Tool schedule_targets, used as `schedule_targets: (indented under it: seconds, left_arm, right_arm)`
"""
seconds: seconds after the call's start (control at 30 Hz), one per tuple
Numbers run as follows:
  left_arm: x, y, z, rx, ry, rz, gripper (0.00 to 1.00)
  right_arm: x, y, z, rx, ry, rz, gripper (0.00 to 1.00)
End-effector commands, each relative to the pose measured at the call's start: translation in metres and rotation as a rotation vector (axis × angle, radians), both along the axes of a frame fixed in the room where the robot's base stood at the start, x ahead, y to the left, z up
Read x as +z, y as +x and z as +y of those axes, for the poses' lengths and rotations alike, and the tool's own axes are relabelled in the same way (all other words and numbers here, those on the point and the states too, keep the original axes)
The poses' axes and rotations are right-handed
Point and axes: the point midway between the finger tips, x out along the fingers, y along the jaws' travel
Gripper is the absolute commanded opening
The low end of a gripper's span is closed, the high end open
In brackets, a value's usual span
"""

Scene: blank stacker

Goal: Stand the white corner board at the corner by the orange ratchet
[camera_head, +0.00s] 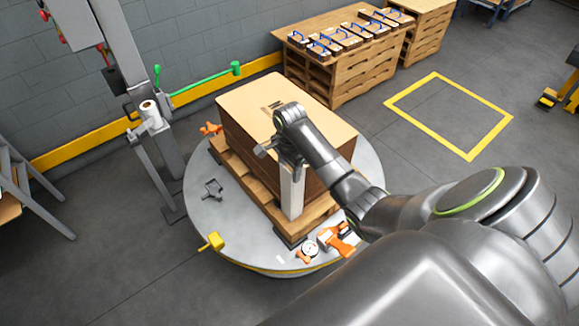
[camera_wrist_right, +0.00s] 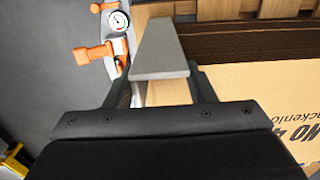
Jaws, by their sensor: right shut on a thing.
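The white corner board (camera_head: 292,193) stands upright at the near corner of the cardboard carton (camera_head: 290,88) in the head view. My right gripper (camera_head: 283,153) is shut on its upper part. In the right wrist view the board (camera_wrist_right: 160,58) shows pale grey between the fingers of my right gripper (camera_wrist_right: 152,90). Its lower end is close to the pallet corner; I cannot tell if it touches. The orange ratchet (camera_head: 338,242) lies on the turntable near that corner, and also shows in the right wrist view (camera_wrist_right: 95,52). My left gripper is out of view.
The carton sits on a wooden pallet (camera_head: 236,172) on the round grey turntable (camera_head: 215,225). A dial gauge (camera_head: 310,248) lies beside the ratchet. Another orange piece (camera_head: 211,129) is at the far left side. A mast (camera_head: 150,95) with a green bar stands left. Open floor lies right.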

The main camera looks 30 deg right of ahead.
Motion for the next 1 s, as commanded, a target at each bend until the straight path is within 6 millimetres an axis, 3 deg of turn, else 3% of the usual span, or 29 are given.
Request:
schedule_targets:
  seconds: [0.27,0.3,0.47,0.77,1.0]
  left_arm:
    - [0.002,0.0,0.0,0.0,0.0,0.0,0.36]
    - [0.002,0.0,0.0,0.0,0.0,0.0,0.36]
    - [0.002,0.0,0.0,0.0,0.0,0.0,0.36]
    - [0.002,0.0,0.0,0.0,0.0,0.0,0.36]
    - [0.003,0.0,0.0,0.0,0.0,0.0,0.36]
  right_arm:
    - [-0.003,0.0,0.0,0.0,0.0,0.001,0.26]
    - [-0.003,0.0,0.0,0.0,0.0,0.0,0.55]
    - [-0.003,0.0,0.0,0.0,0.0,0.0,0.75]
    - [-0.001,0.0,0.0,0.0,0.0,0.0,0.75]
    - [0.033,0.001,0.0,0.001,-0.002,-0.005,0.75]
